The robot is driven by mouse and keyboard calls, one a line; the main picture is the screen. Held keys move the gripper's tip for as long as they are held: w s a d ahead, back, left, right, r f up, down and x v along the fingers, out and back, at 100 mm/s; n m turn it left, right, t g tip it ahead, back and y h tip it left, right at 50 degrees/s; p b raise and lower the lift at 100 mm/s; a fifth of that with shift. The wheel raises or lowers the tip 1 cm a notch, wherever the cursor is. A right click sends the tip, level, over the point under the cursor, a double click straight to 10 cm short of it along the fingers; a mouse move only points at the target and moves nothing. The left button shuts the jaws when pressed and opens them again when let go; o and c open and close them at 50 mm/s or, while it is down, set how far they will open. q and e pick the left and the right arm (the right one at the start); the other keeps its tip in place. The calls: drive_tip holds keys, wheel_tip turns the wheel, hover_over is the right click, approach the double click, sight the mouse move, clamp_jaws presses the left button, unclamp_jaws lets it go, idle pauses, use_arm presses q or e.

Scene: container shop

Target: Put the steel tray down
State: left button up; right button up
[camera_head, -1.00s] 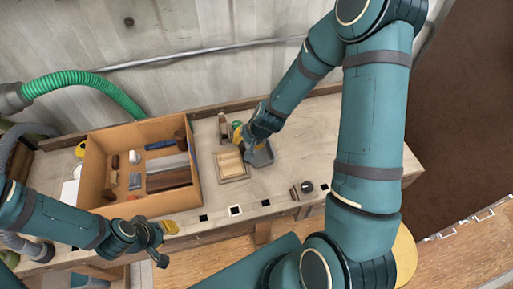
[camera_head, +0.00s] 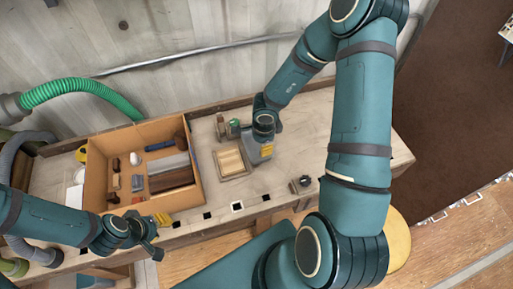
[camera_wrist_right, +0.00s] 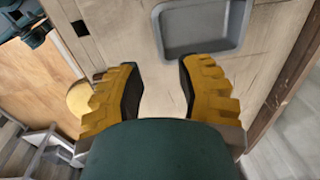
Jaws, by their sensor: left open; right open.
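The steel tray (camera_wrist_right: 203,28) is a shallow grey rectangle lying flat on the workbench, at the top of the right wrist view. In the head view the tray (camera_head: 251,157) is mostly hidden behind my right gripper and wrist. My right gripper (camera_wrist_right: 157,75) has its two yellow-padded fingers spread, with bare bench between them and nothing held; the tray lies beyond the fingertips. In the head view the right gripper (camera_head: 266,150) points down over the bench. My left gripper (camera_head: 154,248) is open and empty at the bench's front edge, lower left.
A wooden-framed board (camera_head: 231,161) lies just left of the tray. A large open cardboard box (camera_head: 97,180) with several items stands on the left. A small dark-knobbed object (camera_head: 302,184) sits near the front edge. The right end of the bench (camera_head: 330,125) is largely clear.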

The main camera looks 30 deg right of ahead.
sight(261, 161)
drive_tip(key=f+b, duration=0.1)
drive_tip(key=f, duration=0.3)
drive_tip(key=f+b, duration=0.2)
drive_tip(key=f, duration=0.2)
drive_tip(key=w+f+b, duration=0.1)
drive_tip(key=f, duration=0.3)
drive_tip(key=shift+d+f+b, duration=0.25)
drive_tip(key=shift+f+b, duration=0.05)
drive_tip(key=shift+b, duration=0.1)
clamp_jaws()
